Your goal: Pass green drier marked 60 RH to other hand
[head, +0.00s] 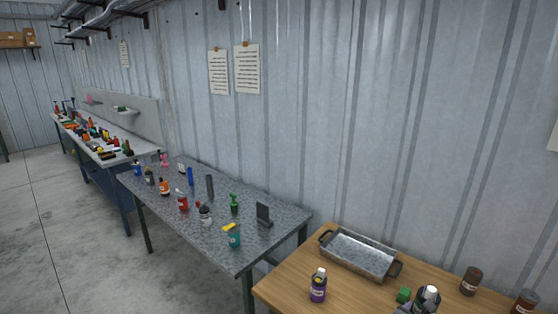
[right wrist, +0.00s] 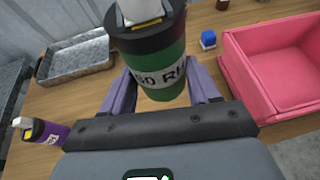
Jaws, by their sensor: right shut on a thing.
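The green drier (right wrist: 160,52) has a black top, a white cap and a white label with "RH" readable; its first digit is partly cut by the edge. My right gripper (right wrist: 162,92) is shut on it, its two purple fingers on either side of the body. The drier is upright over the wooden table in the right wrist view. In the head view a white-capped dark bottle top (head: 428,293), apparently the same drier, shows at the bottom edge, mostly cut off. My left gripper is not in view.
A pink bin (right wrist: 262,75) and a blue item (right wrist: 208,39) show too. A grey table (head: 265,256) holds several bottles.

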